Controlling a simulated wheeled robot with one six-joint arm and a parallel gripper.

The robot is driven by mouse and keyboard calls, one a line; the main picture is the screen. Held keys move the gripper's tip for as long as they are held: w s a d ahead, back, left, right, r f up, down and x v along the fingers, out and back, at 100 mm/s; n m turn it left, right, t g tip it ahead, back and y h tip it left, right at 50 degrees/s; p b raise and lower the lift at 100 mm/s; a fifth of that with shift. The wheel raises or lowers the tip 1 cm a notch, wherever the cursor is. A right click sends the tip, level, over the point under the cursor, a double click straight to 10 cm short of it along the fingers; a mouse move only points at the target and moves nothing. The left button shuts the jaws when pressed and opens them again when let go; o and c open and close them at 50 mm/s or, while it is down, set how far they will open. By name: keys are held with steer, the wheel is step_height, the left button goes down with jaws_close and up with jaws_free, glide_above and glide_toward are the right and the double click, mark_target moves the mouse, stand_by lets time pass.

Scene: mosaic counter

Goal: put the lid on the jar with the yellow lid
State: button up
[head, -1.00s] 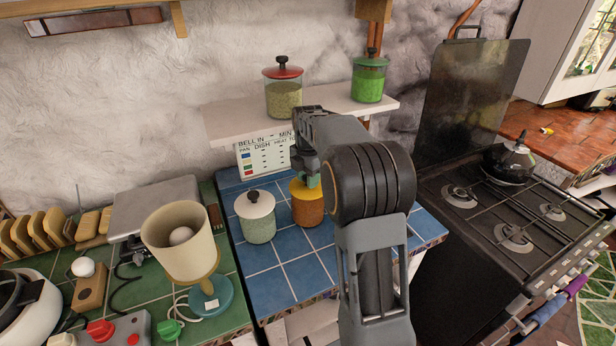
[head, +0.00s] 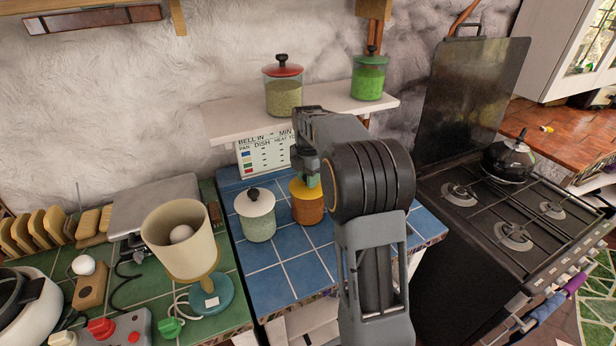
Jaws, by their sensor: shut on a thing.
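The jar with the yellow lid (head: 308,210) stands on the blue tiled counter, filled with something orange. The yellow lid (head: 302,188) sits at the top of the jar; whether it is fully seated cannot be told. My gripper (head: 308,176) is above it, fingers pointing down, shut at the lid's top. The lid's knob and part of the jar's right side are hidden by my gripper and arm.
A jar with a white lid (head: 257,215) stands close to the left. A red-lidded jar (head: 283,92) and a green-lidded jar (head: 369,80) stand on the white shelf (head: 232,122) behind. A lamp (head: 185,240) is at left, a stove (head: 490,215) at right.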

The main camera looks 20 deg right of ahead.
steer(key=o, duration=1.5)
steer(key=shift+r, duration=0.1)
steer(key=shift+r+p, duration=3.1)
steer(key=shift+r, duration=0.35)
